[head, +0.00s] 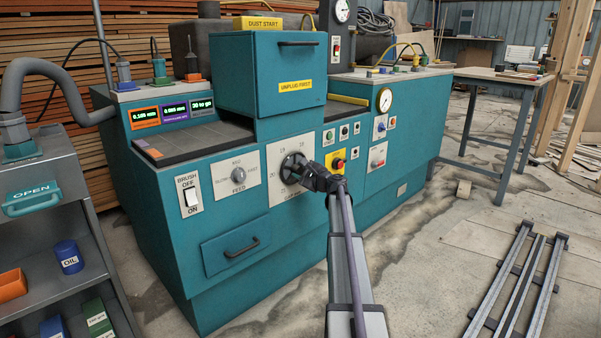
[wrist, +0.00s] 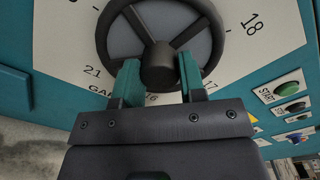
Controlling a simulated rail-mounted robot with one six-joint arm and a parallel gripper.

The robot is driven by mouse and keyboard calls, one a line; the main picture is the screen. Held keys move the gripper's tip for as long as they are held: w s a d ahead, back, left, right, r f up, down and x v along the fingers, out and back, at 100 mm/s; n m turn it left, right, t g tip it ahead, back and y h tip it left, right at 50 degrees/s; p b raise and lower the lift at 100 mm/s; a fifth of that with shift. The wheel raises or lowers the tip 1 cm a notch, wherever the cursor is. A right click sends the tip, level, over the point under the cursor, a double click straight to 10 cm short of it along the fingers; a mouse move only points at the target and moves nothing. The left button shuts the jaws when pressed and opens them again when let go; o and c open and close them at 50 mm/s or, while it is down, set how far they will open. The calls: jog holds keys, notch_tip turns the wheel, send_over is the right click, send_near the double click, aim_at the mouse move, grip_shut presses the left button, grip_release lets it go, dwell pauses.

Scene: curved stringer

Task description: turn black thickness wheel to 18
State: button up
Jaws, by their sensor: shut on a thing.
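The black thickness wheel (head: 291,165) is a spoked handwheel on a white dial plate (head: 275,190) on the front of the teal machine. My gripper (head: 308,172) reaches the wheel from the front right. No pointer on the wheel is clear.
Left of the dial are the FEED knob (head: 238,175) and BRUSH switch (head: 191,196). A yellow-backed red button (head: 338,160) sits close right of my gripper. A drawer (head: 236,251) is below left. Small displays (head: 175,113) stand upper left.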

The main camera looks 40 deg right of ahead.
jog(key=m, duration=1.2)
dwell(0.5)
jog(key=o, duration=0.9)
jog(key=s, duration=0.7)
jog(key=s+d, duration=0.1)
jog(key=s, duration=0.2)
jog(key=shift+s, duration=0.4)
